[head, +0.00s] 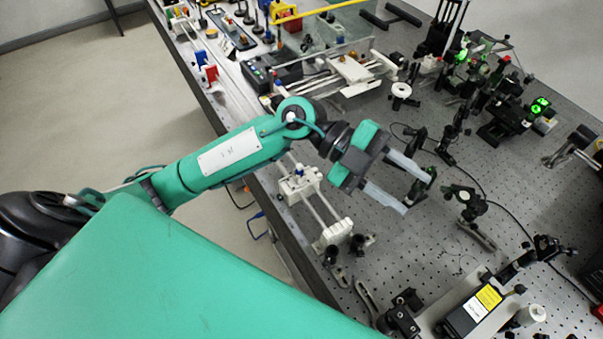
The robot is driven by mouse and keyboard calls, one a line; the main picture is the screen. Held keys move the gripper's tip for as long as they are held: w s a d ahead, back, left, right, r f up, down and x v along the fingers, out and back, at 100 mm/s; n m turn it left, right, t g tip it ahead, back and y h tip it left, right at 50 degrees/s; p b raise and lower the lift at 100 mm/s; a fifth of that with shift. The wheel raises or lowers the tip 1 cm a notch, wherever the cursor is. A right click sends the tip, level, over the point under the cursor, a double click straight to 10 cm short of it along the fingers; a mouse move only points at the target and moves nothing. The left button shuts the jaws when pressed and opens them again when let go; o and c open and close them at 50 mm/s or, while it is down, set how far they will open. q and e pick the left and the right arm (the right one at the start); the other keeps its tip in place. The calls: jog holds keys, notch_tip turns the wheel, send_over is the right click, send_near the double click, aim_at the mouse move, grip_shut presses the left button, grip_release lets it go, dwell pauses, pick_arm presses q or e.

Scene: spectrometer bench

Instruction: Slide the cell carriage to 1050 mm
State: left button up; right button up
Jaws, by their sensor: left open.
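My left gripper (416,194) is open and empty, above the perforated bench, with its two pale fingers spread and pointing right. A short pair of rails (318,208) lies on the bench left of and below the gripper. A white block (299,185) sits at the rails' far end and another white block (334,236) at their near end. Farther back, a white plate (352,70) rides on a longer set of pale rods. I cannot tell which of these is the cell carriage. No millimetre scale is readable. My right gripper is not in view.
Dark optic mounts (468,200) stand right of the gripper, with a green-lit device (540,105) beyond. A black box with a yellow label (473,310) is at the near right. A black instrument (270,72) stands by the long rods. A cable crosses the bench.

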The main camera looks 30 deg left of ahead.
pick_arm(q)
jog(key=w+a+f+n+y, duration=0.1)
jog(key=w+a+f+y, duration=0.2)
jog(key=a+f+y, duration=0.45)
jog(key=n+t+y, duration=0.2)
jog(key=n+y, duration=0.3)
jog(key=y, duration=0.3)
send_over(302, 177)
notch_tip(302, 177, down, 13)
jog(key=p, duration=0.3)
grip_shut()
jog(key=w+a+b, duration=0.1)
jog(key=a, duration=0.2)
jog(key=w+a+b, duration=0.2)
jog(key=a, duration=0.1)
jog(key=w+a+b, duration=0.2)
jog(key=a, duration=0.1)
jog(key=shift+w+f, duration=0.1)
jog(key=shift+w+a, duration=0.1)
jog(key=shift+a, duration=0.15)
